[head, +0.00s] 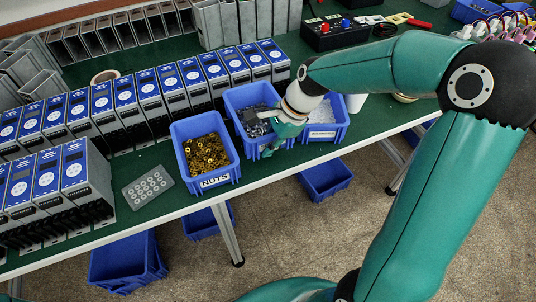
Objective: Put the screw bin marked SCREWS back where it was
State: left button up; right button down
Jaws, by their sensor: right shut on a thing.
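The blue bin of grey metal parts (247,95), which I take for the screw bin, is at the table's front edge, between two other blue bins. Its label is hidden behind my gripper, so I cannot read it. My right gripper (284,133) reaches down over the bin's front right and is shut on its wall. The fingertips are partly hidden, and I cannot tell whether the bin is on the table or slightly raised. My left gripper is not in view.
The NUTS bin (205,158) stands close on the left, and a bin of pale parts (322,122) close on the right. A row of blue-fronted starter units (150,98) stands behind. A grey perforated plate (148,187) lies left. Blue bins (326,178) sit below the table.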

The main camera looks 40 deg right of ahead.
aim_at(262, 163)
notch_tip(262, 163, down, 4)
jog(key=shift+r, duration=0.1)
jog(key=c, duration=1.2)
grip_release()
jog(key=v, duration=1.2)
jog(key=shift+a, duration=0.1)
